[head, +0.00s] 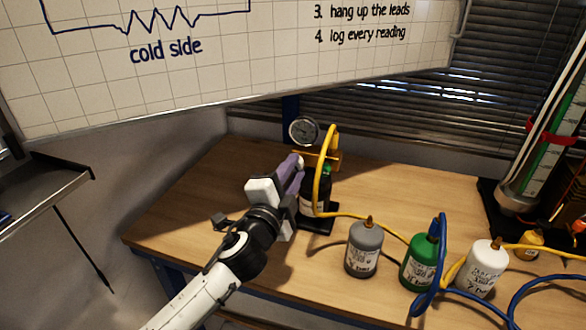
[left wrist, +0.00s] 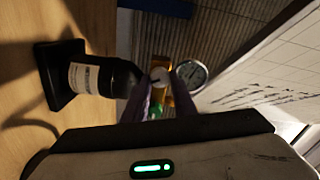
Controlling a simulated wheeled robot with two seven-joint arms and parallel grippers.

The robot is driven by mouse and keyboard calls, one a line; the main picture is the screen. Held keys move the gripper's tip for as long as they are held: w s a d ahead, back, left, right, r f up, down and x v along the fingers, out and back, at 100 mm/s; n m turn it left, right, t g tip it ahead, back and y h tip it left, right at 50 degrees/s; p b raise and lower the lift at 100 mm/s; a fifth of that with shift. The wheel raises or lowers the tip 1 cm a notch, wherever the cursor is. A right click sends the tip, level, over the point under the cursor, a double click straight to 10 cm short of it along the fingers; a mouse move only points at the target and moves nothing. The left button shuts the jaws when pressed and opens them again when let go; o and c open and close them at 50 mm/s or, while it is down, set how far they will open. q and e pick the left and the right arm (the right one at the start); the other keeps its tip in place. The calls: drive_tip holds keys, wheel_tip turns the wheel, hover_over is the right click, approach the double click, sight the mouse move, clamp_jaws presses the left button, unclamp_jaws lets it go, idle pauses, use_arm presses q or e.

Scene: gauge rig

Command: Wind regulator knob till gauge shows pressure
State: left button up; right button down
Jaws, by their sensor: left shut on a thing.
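The round pressure gauge (head: 303,130) has a pale dial and stands on top of the brass-yellow regulator (head: 334,157); its needle is too small to read. The regulator sits over a dark bottle (head: 318,190) with a white label, upright on a black base (head: 318,224). My left gripper (head: 298,163) reaches the regulator from the left, its purple fingers shut on the knob. In the left wrist view, the pale knob (left wrist: 159,75) shows at the fingertips, beside the gauge (left wrist: 190,74); the fingers hide part of it. My right gripper is not in view.
A yellow hose (head: 319,185) loops down from the regulator and runs right. Grey (head: 362,250), green (head: 419,258) and white (head: 484,268) bottles stand front right, with a blue hose (head: 437,262) among them. The wooden table (head: 200,205) is clear at left.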

use_arm(q)
drive_tip(key=shift+f, duration=0.1)
idle(0.3)
drive_tip(key=o, duration=1)
drive_tip(key=shift+o, duration=0.2)
drive_tip(key=shift+s, duration=0.1)
drive_tip(key=v, duration=1)
drive_tip(key=shift+a, duration=0.1)
